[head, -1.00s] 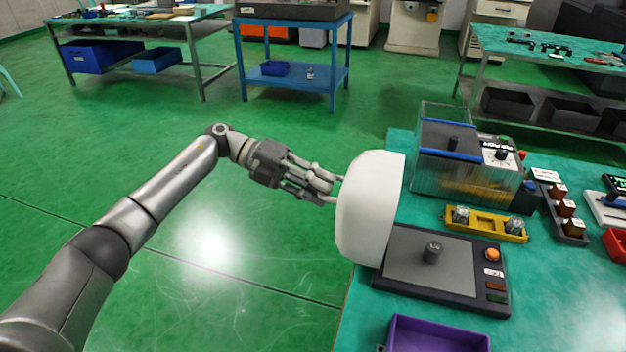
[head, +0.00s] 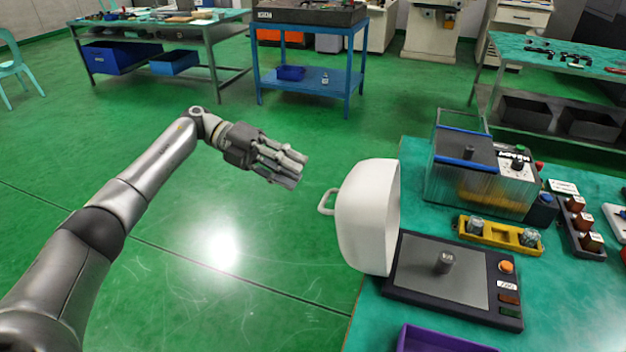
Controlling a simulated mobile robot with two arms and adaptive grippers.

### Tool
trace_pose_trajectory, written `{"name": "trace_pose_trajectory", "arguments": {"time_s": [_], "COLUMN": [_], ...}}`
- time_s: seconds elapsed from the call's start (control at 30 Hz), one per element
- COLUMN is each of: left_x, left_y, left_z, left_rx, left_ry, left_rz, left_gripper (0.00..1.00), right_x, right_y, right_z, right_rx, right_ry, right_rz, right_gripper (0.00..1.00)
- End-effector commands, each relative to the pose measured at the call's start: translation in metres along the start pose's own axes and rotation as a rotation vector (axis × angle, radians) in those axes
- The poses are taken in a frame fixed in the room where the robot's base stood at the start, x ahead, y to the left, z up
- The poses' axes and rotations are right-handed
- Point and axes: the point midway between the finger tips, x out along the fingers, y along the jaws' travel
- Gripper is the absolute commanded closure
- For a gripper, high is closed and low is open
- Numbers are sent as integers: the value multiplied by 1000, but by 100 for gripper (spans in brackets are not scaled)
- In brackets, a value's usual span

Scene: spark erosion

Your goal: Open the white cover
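The white cover (head: 366,215) stands swung up on its side at the left edge of a dark base unit (head: 425,276). The cover's loop handle (head: 327,201) sticks out to the left, over the floor. My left gripper (head: 293,170) is up and left of the handle, apart from it. It is empty and its fingers look open. My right gripper is not in view.
A clear-walled tank (head: 478,190) with blue edging stands behind the base unit. A yellow holder (head: 499,233) with metal pieces is beside it. A purple bin (head: 440,343) is in front. Free floor lies left of the green table.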

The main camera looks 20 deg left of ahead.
Motion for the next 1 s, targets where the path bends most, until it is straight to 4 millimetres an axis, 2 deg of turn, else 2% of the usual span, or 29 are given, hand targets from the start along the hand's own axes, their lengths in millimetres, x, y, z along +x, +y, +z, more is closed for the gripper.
{"name": "trace_pose_trajectory", "arguments": {"time_s": [0.1, 0.2, 0.5, 0.67, 0.77, 0.87, 0.97, 1.0], "left_x": [-16, -22, -24, -16, 1, 23, 39, 43], "left_y": [0, 1, 1, 0, 4, 20, 54, 72], "left_z": [1, 0, 0, 6, 22, 44, 61, 65], "left_rx": [-1, 0, 0, -24, -91, -219, -398, -480], "left_ry": [-1, 2, 2, -24, -101, -239, -418, -495], "left_rz": [0, 0, 0, -41, -143, -290, -428, -472], "left_gripper": [68, 68, 68, 68, 68, 68, 68, 68], "right_x": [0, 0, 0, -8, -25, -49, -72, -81], "right_y": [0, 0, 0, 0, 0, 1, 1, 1], "right_z": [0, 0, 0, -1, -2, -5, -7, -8], "right_rx": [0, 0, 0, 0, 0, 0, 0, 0], "right_ry": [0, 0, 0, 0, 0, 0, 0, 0], "right_rz": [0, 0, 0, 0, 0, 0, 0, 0], "right_gripper": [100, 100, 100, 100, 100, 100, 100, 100]}}
